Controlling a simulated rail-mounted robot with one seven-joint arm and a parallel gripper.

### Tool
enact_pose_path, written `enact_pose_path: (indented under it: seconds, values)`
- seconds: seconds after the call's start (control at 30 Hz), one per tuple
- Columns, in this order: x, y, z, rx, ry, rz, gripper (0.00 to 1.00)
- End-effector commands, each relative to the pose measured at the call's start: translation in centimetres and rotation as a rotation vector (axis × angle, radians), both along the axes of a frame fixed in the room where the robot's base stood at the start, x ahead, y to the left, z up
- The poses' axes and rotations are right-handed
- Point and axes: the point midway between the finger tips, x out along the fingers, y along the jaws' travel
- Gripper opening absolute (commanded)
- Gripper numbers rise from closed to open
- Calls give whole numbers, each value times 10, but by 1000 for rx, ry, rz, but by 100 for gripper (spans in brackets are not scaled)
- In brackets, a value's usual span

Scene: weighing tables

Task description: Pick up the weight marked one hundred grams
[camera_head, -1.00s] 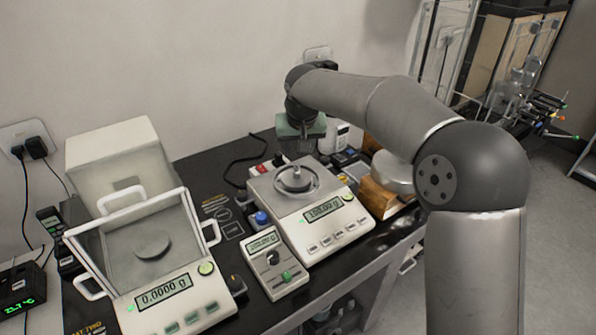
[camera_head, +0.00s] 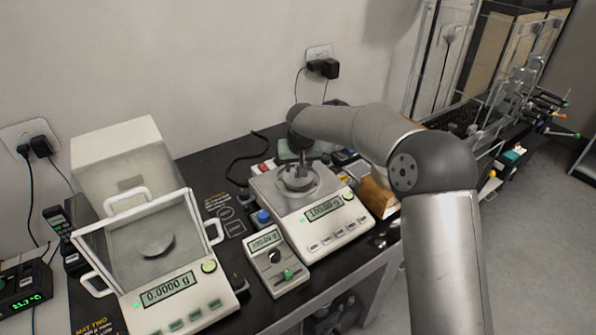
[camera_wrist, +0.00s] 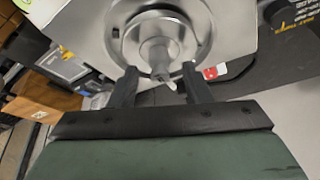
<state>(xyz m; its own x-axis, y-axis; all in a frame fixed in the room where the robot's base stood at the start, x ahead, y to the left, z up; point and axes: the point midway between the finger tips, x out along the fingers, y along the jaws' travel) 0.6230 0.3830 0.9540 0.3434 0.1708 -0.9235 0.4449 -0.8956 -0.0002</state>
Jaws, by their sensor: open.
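A metal weight (camera_wrist: 157,52) with a narrow knob stands on the round pan (camera_wrist: 117,25) of the middle balance. I cannot read a marking on it. In the head view the balance (camera_head: 330,225) has a lit display that seems to read about one hundred grams. My gripper (camera_wrist: 160,72) is open, its two dark fingers on either side of the weight's knob in the wrist view, with a gap on each side. In the head view my gripper (camera_head: 300,160) is low over the pan and partly hides the weight.
A second balance (camera_head: 180,305) with a raised clear shield stands at the left, reading 0.0000 g. A small meter (camera_head: 277,262) sits between the balances. A wooden block (camera_head: 378,197) is close to the right of the middle balance. A wall (camera_head: 200,60) rises behind the table.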

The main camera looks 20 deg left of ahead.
Motion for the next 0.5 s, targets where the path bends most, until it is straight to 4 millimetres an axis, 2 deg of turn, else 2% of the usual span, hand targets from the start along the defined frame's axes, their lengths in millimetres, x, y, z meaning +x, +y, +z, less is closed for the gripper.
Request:
enact_pose_path:
  seconds: [0.03,0.07,0.2,0.5]
  values:
    - [0,0,0,0,0,0,44]
    - [0,0,0,0,0,0,38]
    - [0,0,0,0,1,0,0]
    - [0,0,1,0,0,0,0]
